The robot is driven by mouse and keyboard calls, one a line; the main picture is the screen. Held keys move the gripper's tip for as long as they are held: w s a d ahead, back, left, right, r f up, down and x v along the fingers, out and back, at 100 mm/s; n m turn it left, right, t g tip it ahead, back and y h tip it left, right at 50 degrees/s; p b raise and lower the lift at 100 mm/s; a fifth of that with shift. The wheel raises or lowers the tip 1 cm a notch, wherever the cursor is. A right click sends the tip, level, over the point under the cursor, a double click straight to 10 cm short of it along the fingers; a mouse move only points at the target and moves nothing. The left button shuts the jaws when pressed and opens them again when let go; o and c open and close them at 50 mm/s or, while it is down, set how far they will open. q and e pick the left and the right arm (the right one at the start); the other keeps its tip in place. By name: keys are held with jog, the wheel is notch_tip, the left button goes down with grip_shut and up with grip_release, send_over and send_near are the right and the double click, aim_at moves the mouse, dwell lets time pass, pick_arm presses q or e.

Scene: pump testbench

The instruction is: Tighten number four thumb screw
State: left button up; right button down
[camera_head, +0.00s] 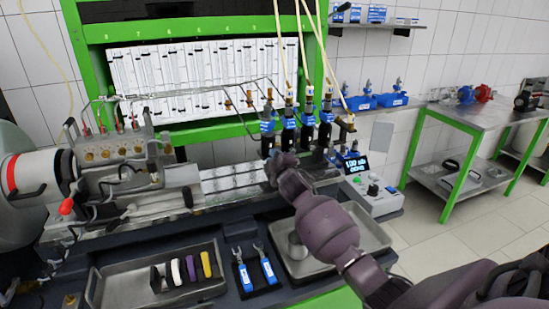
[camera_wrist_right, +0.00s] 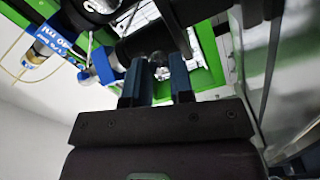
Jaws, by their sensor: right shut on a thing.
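My right gripper (camera_head: 280,163) is at the end of the purple arm, in front of the row of blue-labelled injectors (camera_head: 288,130) on the bench. In the right wrist view its two blue-grey fingers (camera_wrist_right: 158,82) are shut on a small shiny piece (camera_wrist_right: 161,67), which I take for the thumb screw. The fingers hide most of it, and I cannot read a number on it. A black cylinder (camera_wrist_right: 150,43) is just beyond the fingertips. My left gripper is not in view.
A metal tray (camera_head: 125,283) with coloured pieces and two blue-handled tools (camera_head: 254,268) lie at the front. Another tray (camera_head: 372,236) sits under my right arm. A control box (camera_head: 375,195) with a lit display stands right of the gripper. Green frame posts (camera_head: 78,45) surround the glass tubes.

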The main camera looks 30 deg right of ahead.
jog(key=shift+m, duration=0.3)
jog(key=c, duration=1)
grip_release()
jog(key=v, duration=1)
jog(key=shift+s, duration=0.4)
jog(key=shift+a+f, duration=0.1)
